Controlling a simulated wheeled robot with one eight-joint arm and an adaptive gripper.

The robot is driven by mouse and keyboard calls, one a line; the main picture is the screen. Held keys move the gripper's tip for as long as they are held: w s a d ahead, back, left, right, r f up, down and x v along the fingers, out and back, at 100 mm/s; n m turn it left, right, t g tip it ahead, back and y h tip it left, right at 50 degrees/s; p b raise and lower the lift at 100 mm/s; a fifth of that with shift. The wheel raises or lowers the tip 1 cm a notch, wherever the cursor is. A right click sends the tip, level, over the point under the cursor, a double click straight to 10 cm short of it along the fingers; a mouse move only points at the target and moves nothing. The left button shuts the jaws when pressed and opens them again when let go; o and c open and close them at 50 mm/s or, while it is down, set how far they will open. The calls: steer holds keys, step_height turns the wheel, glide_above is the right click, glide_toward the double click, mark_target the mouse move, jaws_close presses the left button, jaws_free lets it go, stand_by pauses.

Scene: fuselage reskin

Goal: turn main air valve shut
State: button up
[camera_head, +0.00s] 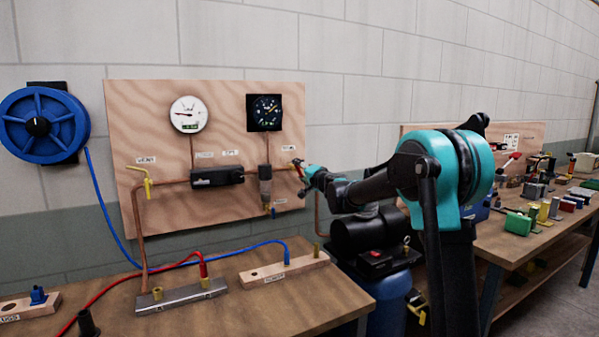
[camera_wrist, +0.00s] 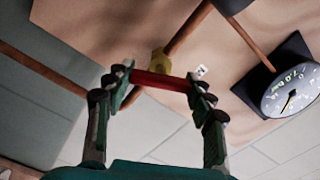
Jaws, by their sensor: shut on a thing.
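The main air valve has a red lever (camera_wrist: 160,82) and a brass-yellow body (camera_wrist: 159,60) on a copper pipe (camera_wrist: 188,30). In the wrist view my gripper (camera_wrist: 162,86) is shut on the red lever, with a finger at each end of it. The lever lies at a slant to the pipe there. In the head view my gripper (camera_head: 303,172) is at the right edge of the plywood board (camera_head: 160,110). Only a little red shows there, and my gripper hides most of the valve.
A white gauge (camera_head: 188,114) and a black gauge (camera_head: 265,112) hang on the board. A yellow vent valve (camera_head: 147,182) is at its left. The bench (camera_head: 240,310) holds a metal manifold (camera_head: 180,297), hoses and a wooden block (camera_head: 285,267).

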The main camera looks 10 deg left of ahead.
steer(key=m, duration=0.4)
steer(key=shift+f+m, duration=0.1)
steer(key=shift+m, duration=0.3)
stand_by(0.4)
steer(key=o, duration=1.2)
steer(key=v, duration=1.2)
